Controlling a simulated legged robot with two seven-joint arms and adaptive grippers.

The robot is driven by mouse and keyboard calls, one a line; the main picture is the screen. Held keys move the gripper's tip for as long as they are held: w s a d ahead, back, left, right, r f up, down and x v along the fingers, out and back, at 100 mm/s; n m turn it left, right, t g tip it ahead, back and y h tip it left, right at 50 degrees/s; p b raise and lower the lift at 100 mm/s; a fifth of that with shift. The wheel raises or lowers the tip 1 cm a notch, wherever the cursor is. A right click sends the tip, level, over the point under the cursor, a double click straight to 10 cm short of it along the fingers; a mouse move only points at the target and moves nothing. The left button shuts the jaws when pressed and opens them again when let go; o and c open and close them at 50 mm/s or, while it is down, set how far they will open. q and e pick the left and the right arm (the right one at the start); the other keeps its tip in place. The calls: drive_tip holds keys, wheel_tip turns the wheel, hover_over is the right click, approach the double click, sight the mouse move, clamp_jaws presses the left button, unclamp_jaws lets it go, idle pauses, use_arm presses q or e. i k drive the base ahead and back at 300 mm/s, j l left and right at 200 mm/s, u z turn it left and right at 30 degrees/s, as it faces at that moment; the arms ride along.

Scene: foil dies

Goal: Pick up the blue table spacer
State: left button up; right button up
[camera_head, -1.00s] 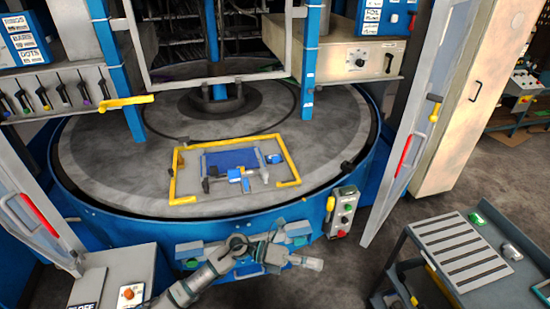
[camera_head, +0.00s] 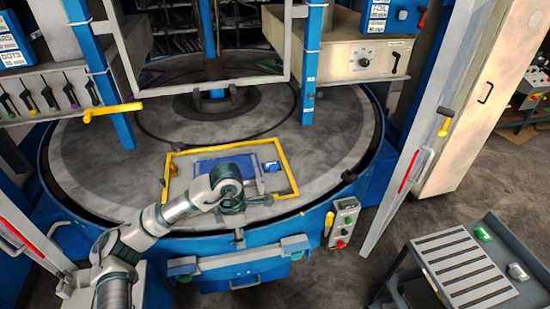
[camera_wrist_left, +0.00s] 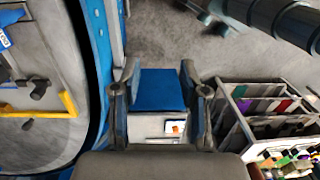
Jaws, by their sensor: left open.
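On the round grey table, inside a yellow frame, lies a flat blue plate (camera_head: 208,165), partly hidden by my left arm. A small blue block (camera_head: 272,167) lies to the right of it. I cannot tell which of these is the table spacer. My left gripper (camera_head: 239,240) is over the table's front rim, nearer to me than the blue pieces. In the left wrist view the gripper (camera_wrist_left: 160,98) is open, with nothing held. A blue surface (camera_wrist_left: 158,88) shows below and between its fingers, apparently part of the machine's front. My right gripper is not in view.
The yellow frame (camera_head: 291,176) surrounds the blue pieces. Blue posts (camera_head: 309,75) and a window frame (camera_head: 208,87) stand over the table behind. A control box (camera_head: 342,222) is on the front rim at right. A grey cart (camera_head: 412,262) stands at lower right.

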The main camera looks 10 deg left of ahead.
sight(273, 167)
drive_tip(key=i, duration=1.6)
